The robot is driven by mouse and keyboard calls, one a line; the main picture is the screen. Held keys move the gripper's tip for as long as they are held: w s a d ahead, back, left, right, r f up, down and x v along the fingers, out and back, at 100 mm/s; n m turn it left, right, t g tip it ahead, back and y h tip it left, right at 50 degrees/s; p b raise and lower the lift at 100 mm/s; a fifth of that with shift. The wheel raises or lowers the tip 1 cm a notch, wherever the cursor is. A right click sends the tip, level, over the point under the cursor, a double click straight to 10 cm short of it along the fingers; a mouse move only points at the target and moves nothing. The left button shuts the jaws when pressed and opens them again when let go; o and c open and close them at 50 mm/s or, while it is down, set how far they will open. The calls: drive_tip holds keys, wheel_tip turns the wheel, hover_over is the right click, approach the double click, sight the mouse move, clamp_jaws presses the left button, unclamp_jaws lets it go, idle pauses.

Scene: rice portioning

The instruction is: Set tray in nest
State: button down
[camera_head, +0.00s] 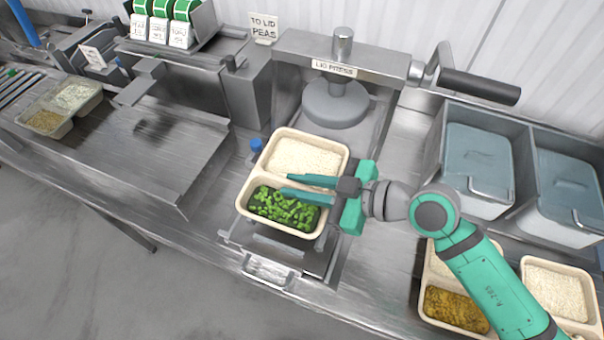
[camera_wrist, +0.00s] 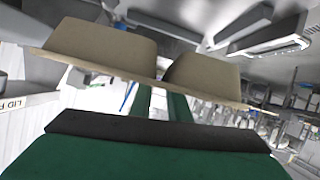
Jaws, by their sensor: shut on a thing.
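The cream two-compartment tray (camera_head: 325,229) has white rice in its far compartment and green peas in its near one. My gripper (camera_head: 290,186) reaches in from the right, its teal fingers lying along the divider between the compartments, shut on the tray. In the wrist view the tray's two beige wells and rim (camera_wrist: 105,42) show close up, with the fingers (camera_wrist: 158,98) at the gap between them. The tray is over the metal nest (camera_head: 262,243) in front of the lid press (camera_head: 336,100). I cannot tell whether it rests there or hangs just above; its underside is hidden in the head view.
The press's black handle (camera_head: 480,87) sticks out to the right. Blue-grey lidded bins (camera_head: 478,160) stand at the right, with filled trays (camera_head: 557,290) in front of them. Another filled tray (camera_head: 62,107) sits at far left. The steel plate (camera_head: 150,135) left of the press is clear.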

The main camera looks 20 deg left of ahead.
sight(299, 205)
drive_tip(key=shift+f, duration=3.5)
drive_tip(key=shift+s+d+r, duration=0.1)
drive_tip(key=shift+d, duration=0.05)
drive_tip(key=shift+f, duration=0.2)
drive_tip(key=shift+f, duration=0.2)
drive_tip(key=shift+f, duration=0.2)
drive_tip(key=c, duration=1.1)
unclamp_jaws()
